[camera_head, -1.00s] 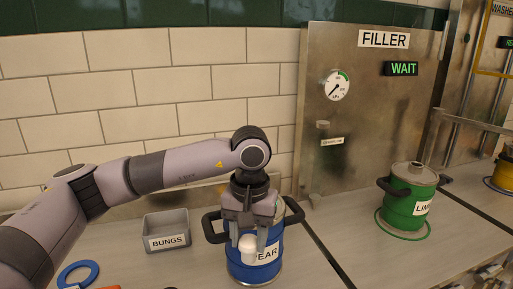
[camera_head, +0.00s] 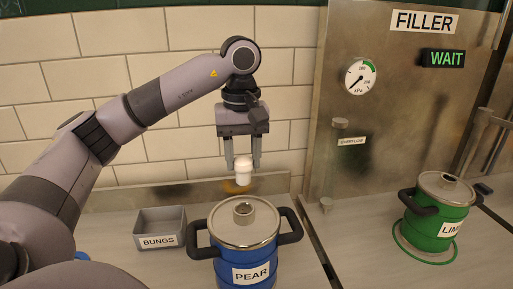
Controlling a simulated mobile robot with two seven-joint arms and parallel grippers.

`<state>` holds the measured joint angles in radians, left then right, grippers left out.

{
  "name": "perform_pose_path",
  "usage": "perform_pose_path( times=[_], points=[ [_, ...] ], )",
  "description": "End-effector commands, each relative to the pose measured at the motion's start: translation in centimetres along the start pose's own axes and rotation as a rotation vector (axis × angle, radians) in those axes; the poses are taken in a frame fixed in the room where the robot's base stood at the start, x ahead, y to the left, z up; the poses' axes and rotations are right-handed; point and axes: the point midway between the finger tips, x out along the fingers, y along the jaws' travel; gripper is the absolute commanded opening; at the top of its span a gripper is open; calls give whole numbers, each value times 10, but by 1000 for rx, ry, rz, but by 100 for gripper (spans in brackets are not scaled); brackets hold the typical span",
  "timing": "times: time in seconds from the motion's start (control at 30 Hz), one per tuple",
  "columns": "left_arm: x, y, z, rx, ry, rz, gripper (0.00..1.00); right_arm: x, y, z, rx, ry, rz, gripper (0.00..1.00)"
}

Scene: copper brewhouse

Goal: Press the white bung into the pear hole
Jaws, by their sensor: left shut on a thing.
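The white bung (camera_head: 243,170) is held between the fingers of my left gripper (camera_head: 242,163), which is shut on it and points down. The bung hangs upright in the air above the blue keg labelled PEAR (camera_head: 247,262). The hole (camera_head: 244,208) shows as a raised metal ring with a dark opening in the keg's metal top. The bung is apart from the hole, with a gap between them in the picture. My right gripper is not in view.
A grey BUNGS bin (camera_head: 160,229) stands left of the pear keg and looks empty. The keg has black handles on both sides. A green keg labelled LIM (camera_head: 437,212) stands to the right. The steel FILLER panel (camera_head: 400,110) reads WAIT.

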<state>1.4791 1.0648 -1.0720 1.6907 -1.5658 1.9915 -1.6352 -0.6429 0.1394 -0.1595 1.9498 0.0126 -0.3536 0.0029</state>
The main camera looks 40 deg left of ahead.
Motion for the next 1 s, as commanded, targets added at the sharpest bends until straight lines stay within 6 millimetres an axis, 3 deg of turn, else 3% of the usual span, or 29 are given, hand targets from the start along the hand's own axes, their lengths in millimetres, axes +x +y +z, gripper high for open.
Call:
perform_pose_path(
  times=[0.5,1.0],
  points=[
    [1,0,1,-29,-1,-1,7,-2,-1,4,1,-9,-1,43],
    [49,0,0,-30,0,0,7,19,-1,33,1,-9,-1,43]
  ],
)
